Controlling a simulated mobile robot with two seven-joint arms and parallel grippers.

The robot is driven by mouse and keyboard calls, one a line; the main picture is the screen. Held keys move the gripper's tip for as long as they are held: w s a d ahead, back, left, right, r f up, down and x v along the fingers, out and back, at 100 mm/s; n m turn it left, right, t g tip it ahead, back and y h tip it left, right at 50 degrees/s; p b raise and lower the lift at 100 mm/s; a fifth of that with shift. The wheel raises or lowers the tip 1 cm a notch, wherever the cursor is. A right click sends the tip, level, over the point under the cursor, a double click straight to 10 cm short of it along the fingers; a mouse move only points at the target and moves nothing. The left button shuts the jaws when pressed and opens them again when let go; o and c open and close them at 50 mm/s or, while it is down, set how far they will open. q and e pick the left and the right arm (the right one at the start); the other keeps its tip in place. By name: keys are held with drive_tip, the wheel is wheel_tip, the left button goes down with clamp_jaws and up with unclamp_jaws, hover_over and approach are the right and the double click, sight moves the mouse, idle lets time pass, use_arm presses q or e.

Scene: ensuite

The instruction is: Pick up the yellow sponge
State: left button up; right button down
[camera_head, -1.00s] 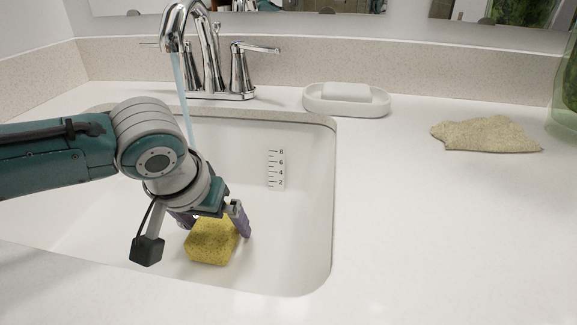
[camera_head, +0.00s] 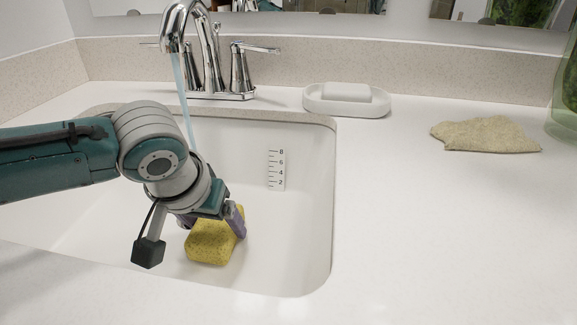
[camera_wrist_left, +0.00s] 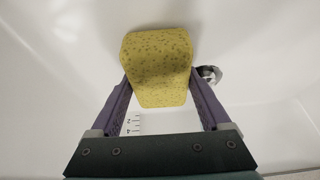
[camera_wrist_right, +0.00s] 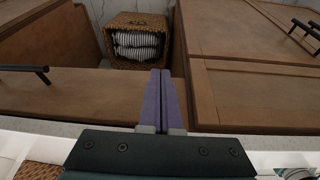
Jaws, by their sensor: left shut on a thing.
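The yellow sponge (camera_head: 209,243) is in the white sink basin (camera_head: 300,225), low near its floor. My left gripper (camera_head: 214,222) reaches down into the basin and is shut on the sponge. In the left wrist view the sponge (camera_wrist_left: 157,68) sits between the two purple fingers (camera_wrist_left: 157,82), one against each side. Whether the sponge touches the basin floor is hard to tell. My right gripper shows only in the right wrist view (camera_wrist_right: 160,80); its fingers are together with nothing between them.
A chrome faucet (camera_head: 207,60) runs water into the basin behind my left arm. A white soap dish (camera_head: 346,100) and a beige cloth (camera_head: 485,134) lie on the counter to the right. The front right counter is clear. Brown cabinets (camera_wrist_right: 260,95) and a wicker basket (camera_wrist_right: 137,40) are near my right gripper.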

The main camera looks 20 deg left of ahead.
sight(215, 222)
use_arm(q)
drive_tip(key=shift+c, duration=1.4)
drive_tip(key=shift+r, duration=0.1)
wheel_tip(215, 222, up, 20)
drive_tip(key=p, duration=0.6)
drive_tip(key=shift+r, duration=0.2)
